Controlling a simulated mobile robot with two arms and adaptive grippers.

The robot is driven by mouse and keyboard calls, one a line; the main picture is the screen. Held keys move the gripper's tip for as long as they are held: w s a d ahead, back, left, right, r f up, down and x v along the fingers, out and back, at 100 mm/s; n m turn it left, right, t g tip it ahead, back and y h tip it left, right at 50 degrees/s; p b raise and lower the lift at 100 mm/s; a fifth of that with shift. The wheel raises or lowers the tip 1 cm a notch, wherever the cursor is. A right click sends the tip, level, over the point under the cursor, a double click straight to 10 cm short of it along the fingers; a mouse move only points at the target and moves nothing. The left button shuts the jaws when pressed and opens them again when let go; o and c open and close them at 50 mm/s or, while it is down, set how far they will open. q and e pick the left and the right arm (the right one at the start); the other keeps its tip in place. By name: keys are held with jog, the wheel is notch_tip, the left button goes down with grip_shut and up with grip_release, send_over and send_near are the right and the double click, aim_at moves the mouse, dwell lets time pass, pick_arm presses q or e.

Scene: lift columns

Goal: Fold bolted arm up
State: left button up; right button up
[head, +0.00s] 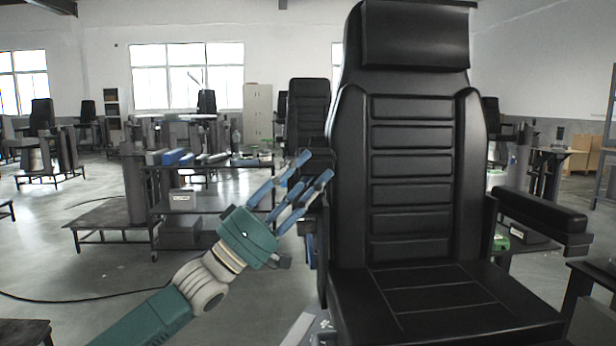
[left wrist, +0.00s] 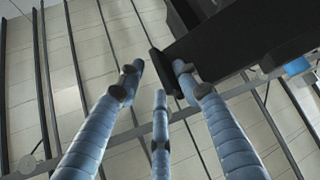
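A large black padded chair (head: 412,165) stands at centre right in the head view. Its right-hand armrest (head: 540,208) lies level, sticking out toward the front. On the chair's left side, a dark armrest part is largely hidden behind my left gripper (head: 311,172). The blue fingers are spread beside the backrest edge. In the left wrist view a black armrest-like block (left wrist: 240,40) enters from the upper right. My three fingers (left wrist: 157,80) are apart, and the right one is close to the block; I cannot tell whether it touches. My right gripper is out of view.
A dark workbench (head: 210,205) with parts on top stands behind my left arm. A second black chair (head: 307,105) is behind. A dark cable (head: 75,300) lies on the floor. Open grey floor (head: 110,262) shows at left.

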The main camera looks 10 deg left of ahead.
pick_arm(q)
jog(key=shift+f, duration=0.1)
jog(key=shift+a+f, duration=0.15)
jog(key=v, duration=1.1)
jog(key=shift+s+a, duration=0.25)
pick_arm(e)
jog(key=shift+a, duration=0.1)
